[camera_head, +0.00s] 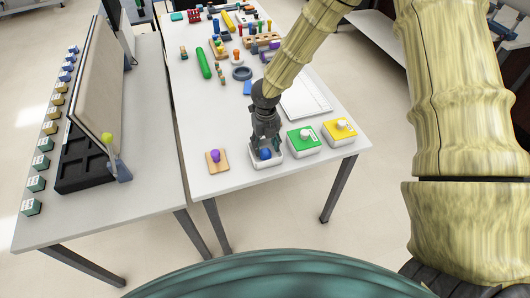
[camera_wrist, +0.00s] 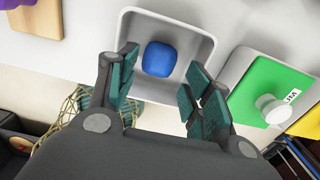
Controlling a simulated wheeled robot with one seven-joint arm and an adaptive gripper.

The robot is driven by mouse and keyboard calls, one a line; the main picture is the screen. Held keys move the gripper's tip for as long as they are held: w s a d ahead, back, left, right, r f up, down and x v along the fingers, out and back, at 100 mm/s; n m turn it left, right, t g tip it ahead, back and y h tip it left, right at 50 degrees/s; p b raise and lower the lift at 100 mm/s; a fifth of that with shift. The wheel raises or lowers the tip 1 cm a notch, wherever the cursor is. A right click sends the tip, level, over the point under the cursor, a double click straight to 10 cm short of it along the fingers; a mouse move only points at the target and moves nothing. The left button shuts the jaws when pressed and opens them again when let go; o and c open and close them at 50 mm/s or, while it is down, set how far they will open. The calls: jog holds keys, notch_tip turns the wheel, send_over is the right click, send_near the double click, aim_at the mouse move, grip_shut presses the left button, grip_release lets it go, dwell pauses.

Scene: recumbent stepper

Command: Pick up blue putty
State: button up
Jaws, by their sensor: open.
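The blue putty (camera_wrist: 159,59) is a rounded lump lying in a small white open container (camera_wrist: 204,48), seen at the upper middle of the wrist view. In the head view the putty (camera_head: 265,154) sits in the container (camera_head: 262,164) near the front edge of the table. My gripper (camera_wrist: 158,88) is open and empty. Its two teal-padded fingers are on the left and right, on the near side of the putty in the picture. In the head view my gripper (camera_head: 264,146) is right over the container and partly hides it. I cannot tell its exact height above the putty.
Right of the container stand a green-lidded box (camera_head: 303,139) and a yellow-lidded box (camera_head: 339,130). Left of it is a wooden block with a purple knob (camera_head: 216,159). Other items crowd the table's far part. A second table (camera_head: 147,168) stands left, across a gap.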

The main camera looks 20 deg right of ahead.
aim_at(265, 153)
jog(key=shift+a+f+p, duration=0.1)
jog(key=shift+f+p, duration=0.45)
jog(key=shift+f, duration=1.45)
jog(key=c, duration=0.8)
